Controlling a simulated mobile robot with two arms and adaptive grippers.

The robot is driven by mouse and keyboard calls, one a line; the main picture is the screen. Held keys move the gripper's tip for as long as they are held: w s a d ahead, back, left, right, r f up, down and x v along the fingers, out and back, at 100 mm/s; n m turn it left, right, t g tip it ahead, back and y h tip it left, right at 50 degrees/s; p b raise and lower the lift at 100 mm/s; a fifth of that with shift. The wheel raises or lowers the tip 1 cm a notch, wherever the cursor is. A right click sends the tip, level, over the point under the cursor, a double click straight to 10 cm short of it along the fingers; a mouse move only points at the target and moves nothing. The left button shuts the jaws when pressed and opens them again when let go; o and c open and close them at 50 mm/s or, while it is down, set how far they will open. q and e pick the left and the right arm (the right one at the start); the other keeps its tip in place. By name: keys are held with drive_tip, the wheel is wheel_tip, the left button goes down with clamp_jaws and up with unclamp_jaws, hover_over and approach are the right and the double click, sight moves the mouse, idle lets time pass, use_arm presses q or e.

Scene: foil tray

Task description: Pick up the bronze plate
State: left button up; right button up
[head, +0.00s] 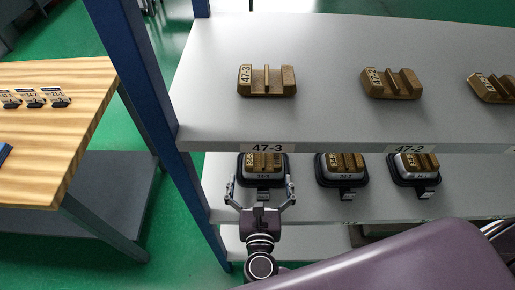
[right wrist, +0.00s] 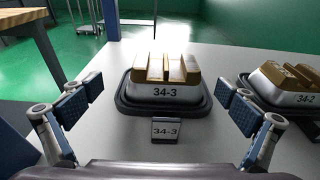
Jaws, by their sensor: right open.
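A bronze plate (head: 264,159), a grooved block, sits on the lower shelf on a silver base in a black tray (head: 262,182). In the right wrist view the bronze plate (right wrist: 166,68) rests on the silver base (right wrist: 165,93) marked 34-3, with a 34-3 tag in front. My right gripper (head: 260,188) is open and empty. Its fingers are spread to the left and right in front of the tray, apart from the bronze plate. Another bronze plate (head: 266,81) marked 47-3 lies on the upper shelf. My left gripper is not in view.
The upper shelf (head: 330,50) overhangs the lower one and holds more bronze plates (head: 391,84). Similar trays (head: 342,174) stand to the right on the lower shelf. A blue post (head: 150,100) is at the left. A wooden table (head: 60,120) stands further left.

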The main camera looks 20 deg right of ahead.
sight(263, 160)
drive_tip(key=shift+w+d, duration=0.1)
drive_tip(key=shift+w, duration=0.5)
drive_tip(key=shift+w+d, duration=0.2)
drive_tip(key=shift+w, duration=0.15)
drive_tip(key=shift+w+d+r+p, duration=0.1)
drive_tip(key=shift+w+d+p, duration=0.35)
drive_tip(key=shift+w, duration=0.15)
drive_tip(key=shift+w+d+r+p, duration=0.1)
drive_tip(key=shift+w+d+p, duration=0.3)
drive_tip(key=shift+w, duration=0.2)
drive_tip(key=shift+f+x, duration=0.25)
drive_tip(key=shift+x, duration=0.95)
drive_tip(key=shift+w, duration=0.1)
drive_tip(key=c, duration=1.7)
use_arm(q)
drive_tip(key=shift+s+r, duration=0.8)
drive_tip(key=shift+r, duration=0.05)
use_arm(e)
drive_tip(key=shift+c, duration=0.2)
